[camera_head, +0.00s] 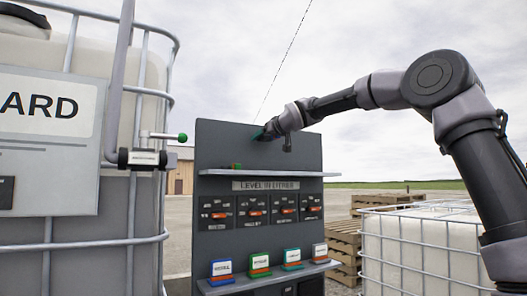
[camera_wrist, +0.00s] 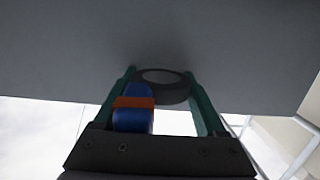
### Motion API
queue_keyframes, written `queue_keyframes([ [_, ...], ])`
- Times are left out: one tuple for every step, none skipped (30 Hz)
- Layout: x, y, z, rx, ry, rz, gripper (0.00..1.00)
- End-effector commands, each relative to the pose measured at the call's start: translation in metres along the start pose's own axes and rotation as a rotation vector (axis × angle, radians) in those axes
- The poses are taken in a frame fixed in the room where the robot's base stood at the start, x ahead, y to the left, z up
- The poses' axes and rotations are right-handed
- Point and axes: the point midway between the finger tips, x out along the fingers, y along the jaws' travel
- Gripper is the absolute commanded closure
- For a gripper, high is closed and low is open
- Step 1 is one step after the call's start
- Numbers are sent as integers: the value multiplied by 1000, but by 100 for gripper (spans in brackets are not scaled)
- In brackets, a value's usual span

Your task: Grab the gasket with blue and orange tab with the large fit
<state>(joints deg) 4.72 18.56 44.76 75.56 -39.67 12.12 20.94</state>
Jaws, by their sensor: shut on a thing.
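The gasket (camera_wrist: 165,88) is a dark grey ring with a blue tab that has an orange band (camera_wrist: 133,103), in the wrist view. My gripper (camera_wrist: 160,76) has green fingers on both sides of it and is shut on it. The tab lies near the left finger, toward the palm. In the head view my gripper (camera_head: 262,134) is in front of the upper part of the dark grey panel (camera_head: 225,145), above its upper shelf. The gasket cannot be made out there. Its fit size cannot be read.
The upper shelf (camera_head: 262,172) bears a small green and red item at its left. Below are several level gauges and a lower shelf (camera_head: 265,277) with several coloured, labelled blocks. A caged tank (camera_head: 105,190) stands left, another (camera_head: 425,250) right, by pallets (camera_head: 345,240).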

Motion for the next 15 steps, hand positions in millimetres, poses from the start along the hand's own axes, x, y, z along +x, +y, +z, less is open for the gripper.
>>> queue_keyframes([
  [-1, 0, -12, 3, 4, 1, 79],
  [-2, 0, -18, 3, 4, 1, 79],
  [-4, 0, -26, 4, 5, 0, 79],
  [-4, 0, -31, 3, 3, 0, 79],
  [-5, 0, -37, 3, 4, 0, 79],
  [-6, 0, -46, 2, 4, -1, 79],
  [-8, 0, -52, 2, 5, -1, 79],
  [-9, 0, -58, 3, 4, -2, 79],
  [-9, -1, -66, 3, 4, -1, 79],
  [-10, -1, -72, 2, 5, -2, 79],
  [-11, -1, -78, 3, 5, -2, 79],
  [-13, -1, -87, 3, 5, -3, 79],
  [-13, -2, -94, 3, 5, -3, 79],
  [-14, -1, -100, 3, 5, -2, 79],
  [-16, -2, -108, 4, 4, -3, 79],
])
